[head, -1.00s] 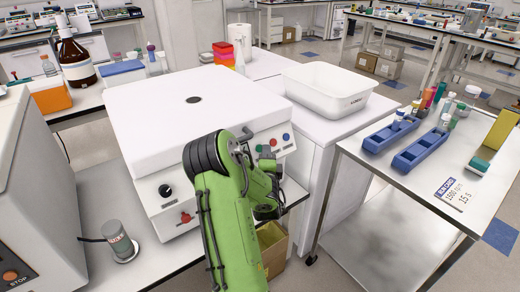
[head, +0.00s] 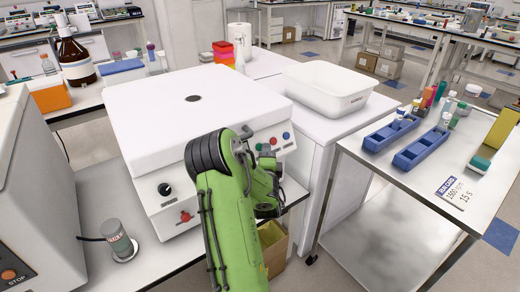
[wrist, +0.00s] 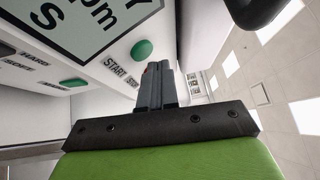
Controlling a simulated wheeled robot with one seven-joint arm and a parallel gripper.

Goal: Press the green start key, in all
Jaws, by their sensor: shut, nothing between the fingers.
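In the wrist view a round green key (wrist: 141,50) sits on a pale panel, with the printed word START beside it. My gripper (wrist: 155,70) is shut and empty, its fingertips just below and to the right of this key in the picture. I cannot tell whether they touch the panel. A bit of red shows at the fingertips, and the word STOP is partly hidden by them. A second green key (wrist: 73,82) lies further left. In the head view the white machine (head: 150,110) stands on the bench, and my green arm covers part of its front.
A display (wrist: 90,20) with "rpm" and "S" lies above the keys in the wrist view. In the head view, a white tub (head: 325,90) is right of the machine, and a steel cart (head: 400,200) with blue racks is further right. A grey cylinder (head: 118,240) stands at front left.

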